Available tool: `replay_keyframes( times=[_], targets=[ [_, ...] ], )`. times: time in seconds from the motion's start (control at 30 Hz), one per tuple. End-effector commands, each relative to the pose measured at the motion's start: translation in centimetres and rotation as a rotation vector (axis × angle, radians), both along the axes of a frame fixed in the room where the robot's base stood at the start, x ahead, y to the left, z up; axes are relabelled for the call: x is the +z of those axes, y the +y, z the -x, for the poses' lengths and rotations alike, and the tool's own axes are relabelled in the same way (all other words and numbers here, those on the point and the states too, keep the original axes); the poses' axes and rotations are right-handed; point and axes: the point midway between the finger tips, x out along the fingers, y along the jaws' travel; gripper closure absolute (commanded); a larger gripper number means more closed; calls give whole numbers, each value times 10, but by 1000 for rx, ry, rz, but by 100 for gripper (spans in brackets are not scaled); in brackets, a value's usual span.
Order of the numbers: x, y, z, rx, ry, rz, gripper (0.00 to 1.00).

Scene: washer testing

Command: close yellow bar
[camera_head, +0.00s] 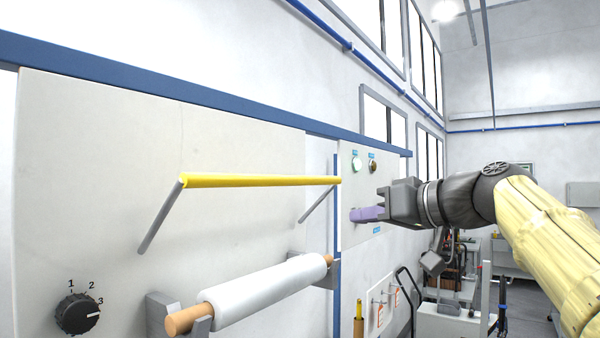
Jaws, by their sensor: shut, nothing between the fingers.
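The yellow bar (260,181) runs across the front of the pale panel. Grey rods (160,214) at both ends join it to the panel, so it stands out from the panel face.
A white roll on a wooden core (265,288) sits in grey brackets below the bar. A black dial (77,314) is at the lower left. A green-ringed button (356,165) and a dark knob (373,167) are above my gripper. A cart (455,318) stands behind at the right.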

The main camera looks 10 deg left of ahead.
Motion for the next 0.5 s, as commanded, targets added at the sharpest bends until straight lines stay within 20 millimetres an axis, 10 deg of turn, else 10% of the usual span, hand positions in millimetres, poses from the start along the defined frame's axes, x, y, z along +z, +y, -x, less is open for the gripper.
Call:
replay_keyframes(
  times=[0.03, 0.2, 0.5],
  targets=[
    [43, 8, 15, 55, -80, -15, 100],
    [111, 23, 57, 190, -265, -40, 100],
    [123, 26, 69, 222, -311, -46, 100]
  ],
)
